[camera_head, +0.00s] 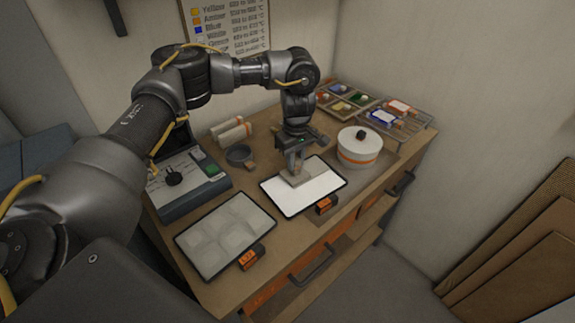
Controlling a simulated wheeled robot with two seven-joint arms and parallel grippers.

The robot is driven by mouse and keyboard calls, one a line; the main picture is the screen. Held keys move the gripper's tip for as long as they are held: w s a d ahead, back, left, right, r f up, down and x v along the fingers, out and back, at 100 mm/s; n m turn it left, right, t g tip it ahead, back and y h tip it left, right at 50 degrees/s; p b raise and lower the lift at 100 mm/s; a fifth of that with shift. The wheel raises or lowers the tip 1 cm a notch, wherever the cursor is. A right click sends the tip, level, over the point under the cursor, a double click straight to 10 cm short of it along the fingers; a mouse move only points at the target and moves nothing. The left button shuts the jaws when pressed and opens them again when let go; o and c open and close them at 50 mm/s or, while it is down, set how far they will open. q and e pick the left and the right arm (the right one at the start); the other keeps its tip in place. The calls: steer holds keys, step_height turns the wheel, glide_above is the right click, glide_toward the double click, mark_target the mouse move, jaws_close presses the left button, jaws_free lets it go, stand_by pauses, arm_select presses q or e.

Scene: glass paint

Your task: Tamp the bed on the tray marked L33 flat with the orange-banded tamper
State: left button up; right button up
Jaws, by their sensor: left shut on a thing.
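My left gripper (295,150) is shut on a tamper with a flat, pale grey-brown square foot (297,178). Its handle is mostly hidden by the jaws, and I cannot make out an orange band on it. The foot is over the left part of a tray with a smooth white bed (318,187); I cannot tell whether it touches. That tray has an orange tag (324,205) too small to read. My right gripper is out of view.
A white round lidded pot (358,156) with an orange band and black knob stands right of the white bed. A grey device (186,180) stands left. Walls close the back.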

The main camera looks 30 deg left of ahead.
arm_select(q)
steer(key=shift+w+d, duration=0.25)
steer(key=shift+w, duration=0.3)
steer(key=shift+f+b, duration=0.5)
steer(key=shift+f, duration=0.25)
steer(key=shift+s+f, duration=0.1)
steer(key=shift+f, duration=0.2)
stand_by(0.8)
steer(key=shift+r, duration=0.1)
steer(key=shift+r+p, duration=0.65)
steer(key=shift+r, duration=0.4)
